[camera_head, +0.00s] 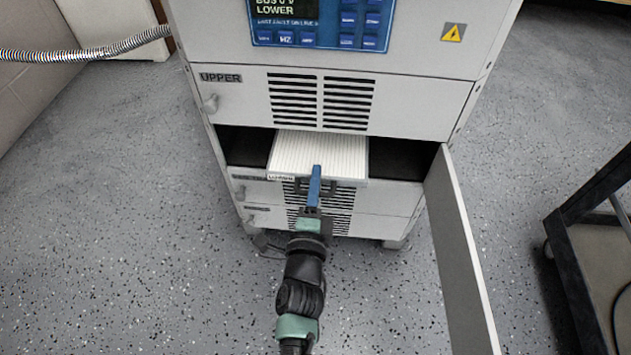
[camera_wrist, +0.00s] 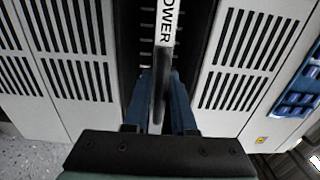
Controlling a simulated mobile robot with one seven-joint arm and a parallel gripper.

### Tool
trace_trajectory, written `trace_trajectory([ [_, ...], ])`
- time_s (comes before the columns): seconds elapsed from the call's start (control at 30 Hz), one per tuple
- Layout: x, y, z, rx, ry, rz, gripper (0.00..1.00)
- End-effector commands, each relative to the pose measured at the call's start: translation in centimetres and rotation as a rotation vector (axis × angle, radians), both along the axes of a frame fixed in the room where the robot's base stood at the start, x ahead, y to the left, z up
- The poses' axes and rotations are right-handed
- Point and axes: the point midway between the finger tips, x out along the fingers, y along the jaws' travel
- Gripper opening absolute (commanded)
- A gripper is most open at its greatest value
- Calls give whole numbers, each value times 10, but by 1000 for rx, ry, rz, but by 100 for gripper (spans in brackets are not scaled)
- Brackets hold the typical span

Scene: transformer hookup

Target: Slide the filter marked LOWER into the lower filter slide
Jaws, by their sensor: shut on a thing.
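The filter (camera_head: 318,152) is a flat, pale pleated panel with a light frame and a dark front handle. It lies roughly level, partly inside the dark open bay (camera_head: 395,160) below the UPPER panel, with its front edge sticking out. Its front label shows "OWER" in the wrist view (camera_wrist: 165,30); the first letter is cut off. My gripper (camera_head: 315,185) is in front of the filter, its blue fingers shut on the filter handle (camera_wrist: 158,98). The filter's rear part and the slide inside the bay are hidden.
The bay's door (camera_head: 462,250) stands open, swung out to the right of my arm. The UPPER panel (camera_head: 245,97) above is shut. Vented panels (camera_head: 390,196) lie below. A dark cart (camera_head: 572,255) stands at right, and a hose (camera_head: 100,52) runs at upper left.

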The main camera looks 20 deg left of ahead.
Motion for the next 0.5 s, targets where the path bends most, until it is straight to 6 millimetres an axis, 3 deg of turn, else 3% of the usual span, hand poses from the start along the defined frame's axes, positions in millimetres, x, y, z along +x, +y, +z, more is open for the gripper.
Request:
trace_trajectory([
  [0.5,12,3,1,1,-3,-1,0],
])
